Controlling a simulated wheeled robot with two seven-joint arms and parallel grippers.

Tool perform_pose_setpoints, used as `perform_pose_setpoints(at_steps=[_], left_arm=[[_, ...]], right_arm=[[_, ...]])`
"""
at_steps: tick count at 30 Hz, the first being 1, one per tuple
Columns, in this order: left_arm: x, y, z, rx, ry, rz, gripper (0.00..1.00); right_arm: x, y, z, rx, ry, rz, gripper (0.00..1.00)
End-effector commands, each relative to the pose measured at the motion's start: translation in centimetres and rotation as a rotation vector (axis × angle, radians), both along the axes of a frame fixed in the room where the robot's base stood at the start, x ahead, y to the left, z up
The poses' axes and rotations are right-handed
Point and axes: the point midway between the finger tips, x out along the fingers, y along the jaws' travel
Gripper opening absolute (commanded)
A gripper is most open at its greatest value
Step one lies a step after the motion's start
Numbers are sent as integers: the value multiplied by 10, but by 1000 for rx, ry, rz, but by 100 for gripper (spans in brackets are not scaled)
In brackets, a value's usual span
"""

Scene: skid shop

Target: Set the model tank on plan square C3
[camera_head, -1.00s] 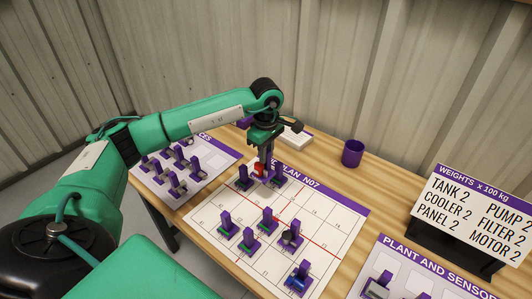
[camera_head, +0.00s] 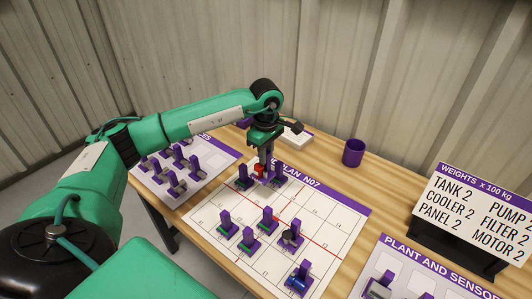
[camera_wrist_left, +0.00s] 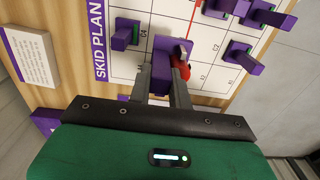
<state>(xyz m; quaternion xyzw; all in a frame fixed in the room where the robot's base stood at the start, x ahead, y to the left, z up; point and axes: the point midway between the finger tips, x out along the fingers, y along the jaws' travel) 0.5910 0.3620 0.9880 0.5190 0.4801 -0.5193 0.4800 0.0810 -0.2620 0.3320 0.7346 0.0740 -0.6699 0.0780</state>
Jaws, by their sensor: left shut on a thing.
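My left gripper (camera_head: 266,158) points down over the far end of the white skid plan sheet (camera_head: 320,240). It is shut on a purple-handled model with a red part (camera_head: 259,171). In the left wrist view the purple handle (camera_wrist_left: 173,49) sits between the fingers, with the red part beside the right finger. Whether this model touches the sheet is unclear, as the gripper and neighbouring pieces cover its base. In the wrist view, labels C4 and C2 can be made out on squares near it. My right gripper is not in view.
Purple-handled pieces stand close to the gripper, one at left (camera_head: 243,178); several more (camera_head: 267,222) stand nearer on the plan. A second sheet with pieces (camera_head: 215,150) lies left. A purple cup (camera_head: 353,152), a weights sign (camera_head: 470,215) and a plant-and-sensors sheet (camera_head: 450,285) lie right.

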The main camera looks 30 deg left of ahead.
Motion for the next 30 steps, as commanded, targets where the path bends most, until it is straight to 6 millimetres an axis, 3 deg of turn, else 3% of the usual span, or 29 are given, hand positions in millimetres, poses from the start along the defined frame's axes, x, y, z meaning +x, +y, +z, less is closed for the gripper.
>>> perform_pose_setpoints(at_steps=[24,30], left_arm=[[0,0,-43,0,-1,0,0],[0,0,-46,0,-1,0,0]], right_arm=[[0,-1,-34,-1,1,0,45],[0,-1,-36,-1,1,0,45]])
